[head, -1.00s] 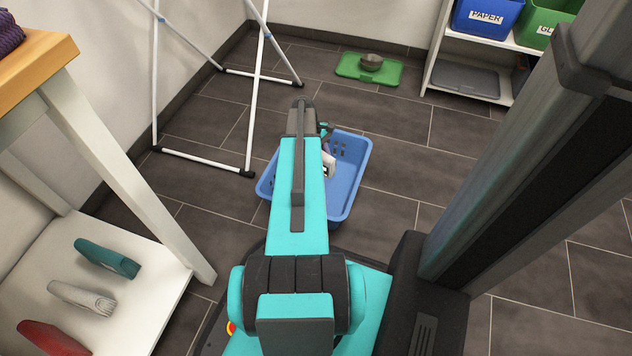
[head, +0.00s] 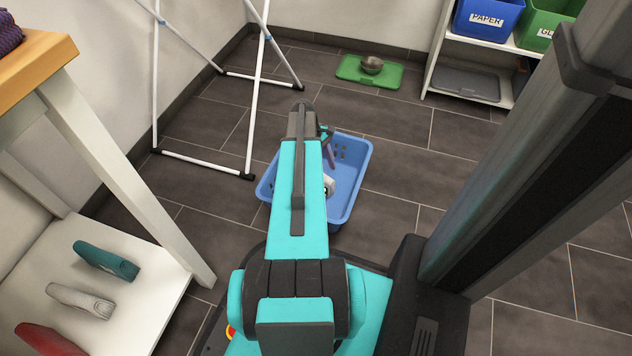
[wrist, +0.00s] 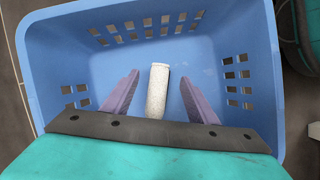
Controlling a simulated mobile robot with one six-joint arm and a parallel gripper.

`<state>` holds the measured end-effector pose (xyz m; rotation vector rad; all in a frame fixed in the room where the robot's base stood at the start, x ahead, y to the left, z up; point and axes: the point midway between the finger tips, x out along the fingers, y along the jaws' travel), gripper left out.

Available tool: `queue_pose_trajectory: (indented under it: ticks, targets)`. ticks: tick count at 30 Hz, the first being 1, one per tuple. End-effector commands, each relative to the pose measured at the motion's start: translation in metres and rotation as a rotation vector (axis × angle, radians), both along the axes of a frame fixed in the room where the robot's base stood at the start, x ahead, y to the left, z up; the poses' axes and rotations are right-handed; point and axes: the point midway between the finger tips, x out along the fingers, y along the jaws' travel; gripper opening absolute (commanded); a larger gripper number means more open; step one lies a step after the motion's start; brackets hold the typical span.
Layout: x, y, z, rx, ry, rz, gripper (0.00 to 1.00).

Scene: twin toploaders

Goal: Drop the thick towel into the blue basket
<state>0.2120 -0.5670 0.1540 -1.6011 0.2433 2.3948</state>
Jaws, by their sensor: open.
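The blue basket (head: 346,205) stands on the floor in the head view, partly hidden behind my arm. It fills most of the wrist view (wrist: 80,45). A white, rough-textured rolled towel (wrist: 157,92) lies inside the basket, apparently on its bottom. Part of its end shows beside my arm in the head view (head: 329,187). My gripper (wrist: 160,77) is over the basket, its two purple fingers spread wide with the roll seen between them. Clear gaps separate the roll from both fingers. In the head view my gripper (head: 329,152) is mostly hidden by the arm.
A white drying rack (head: 205,163) stands left of the basket. Floor right of the basket is clear.

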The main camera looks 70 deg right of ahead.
Motion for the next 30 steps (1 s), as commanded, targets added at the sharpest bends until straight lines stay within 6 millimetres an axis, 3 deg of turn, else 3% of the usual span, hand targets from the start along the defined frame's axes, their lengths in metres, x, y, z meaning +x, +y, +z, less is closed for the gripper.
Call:
queue_pose_trajectory:
  ticks: [8,24,30]
  targets:
    - [0.008,-0.003,0.023,0.0,0.0,0.0,0.53]
    - [0.039,-0.013,0.101,-0.002,-0.001,-0.001,0.53]
    - [0.047,-0.015,0.121,0.0,0.0,-0.001,0.53]
